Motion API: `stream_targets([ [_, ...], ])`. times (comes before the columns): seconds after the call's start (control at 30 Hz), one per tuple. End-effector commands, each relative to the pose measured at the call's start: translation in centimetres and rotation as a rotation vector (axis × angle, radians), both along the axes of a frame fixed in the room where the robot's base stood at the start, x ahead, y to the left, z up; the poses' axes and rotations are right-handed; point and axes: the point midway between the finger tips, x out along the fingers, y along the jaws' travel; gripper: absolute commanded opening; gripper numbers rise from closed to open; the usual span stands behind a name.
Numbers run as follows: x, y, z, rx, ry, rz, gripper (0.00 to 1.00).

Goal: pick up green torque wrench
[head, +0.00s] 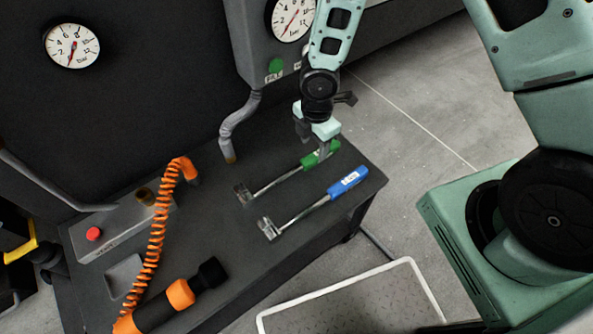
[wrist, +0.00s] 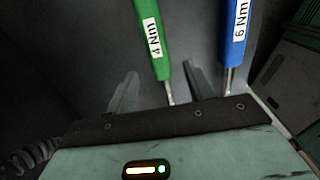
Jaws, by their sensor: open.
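The green torque wrench (head: 311,161) lies on the dark bench, with its green handle toward the right and its metal head toward the left. In the wrist view its green handle (wrist: 154,38) carries a white "4 Nm" label and its shaft runs down between my fingers. My gripper (head: 314,143) is above the green handle, pointing down, and hides part of it. In the wrist view the two fingers of my gripper (wrist: 158,88) are apart, one on each side of the wrench. I cannot tell the exact height above it.
A blue torque wrench (head: 347,182) labelled "6 Nm" lies close beside the green one, just outside my finger (wrist: 235,35). A coiled orange hose (head: 160,230) and an orange-black tool (head: 180,295) lie at the left of the bench (head: 225,195). A grey pipe (head: 236,125) stands behind.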

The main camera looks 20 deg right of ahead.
Motion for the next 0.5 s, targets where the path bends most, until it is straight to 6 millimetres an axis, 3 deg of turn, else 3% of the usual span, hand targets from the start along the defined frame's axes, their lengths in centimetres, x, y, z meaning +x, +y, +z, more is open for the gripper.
stream_targets([
  [0.27,0.0,0.0,-1.8,-0.001,0.001,0.0,0.53],
  [0.5,0.1,0.0,-5.3,0.0,0.001,0.002,0.53],
])
